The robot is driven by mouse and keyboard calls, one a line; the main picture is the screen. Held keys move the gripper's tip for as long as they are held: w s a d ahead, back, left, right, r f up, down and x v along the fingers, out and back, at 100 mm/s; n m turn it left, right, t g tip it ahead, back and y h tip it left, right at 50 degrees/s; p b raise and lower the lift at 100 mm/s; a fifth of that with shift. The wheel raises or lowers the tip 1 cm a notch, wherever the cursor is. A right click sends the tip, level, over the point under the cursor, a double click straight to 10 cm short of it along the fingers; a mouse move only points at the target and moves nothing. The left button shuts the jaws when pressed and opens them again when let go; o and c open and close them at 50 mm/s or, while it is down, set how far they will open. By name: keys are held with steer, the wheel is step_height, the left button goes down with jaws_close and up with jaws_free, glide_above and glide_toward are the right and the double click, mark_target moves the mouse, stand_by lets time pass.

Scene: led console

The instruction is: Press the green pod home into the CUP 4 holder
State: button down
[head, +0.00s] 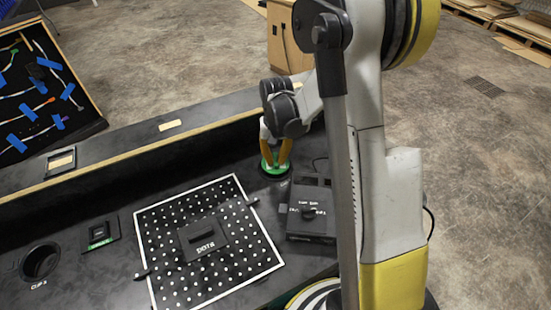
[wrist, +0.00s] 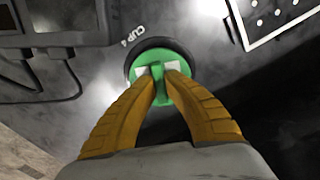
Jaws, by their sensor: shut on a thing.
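The green pod (wrist: 155,102) is a round green piece with a raised grip bar, and it also shows in the head view (head: 274,163). My gripper (wrist: 163,72) is shut on the pod's bar from above, with its orange fingers on either side; in the head view it points down at the pod (head: 276,152). The pod lies within the dark ring of the CUP 4 holder (wrist: 136,53), whose label is beside it. I cannot tell how deep the pod sits. My fingers hide part of the pod and ring.
An empty round holder (head: 40,262) is at the left. A long raised ledge (head: 130,168) runs behind.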

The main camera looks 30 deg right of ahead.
mark_target(276, 159)
steer(key=shift+f+b, duration=0.5)
steer(key=shift+f, duration=0.15)
stand_by(0.3)
steer(key=c, duration=1.5)
jaws_free()
steer(key=shift+r, duration=0.1)
step_height(276, 159, up, 12)
steer(key=shift+d, duration=0.1)
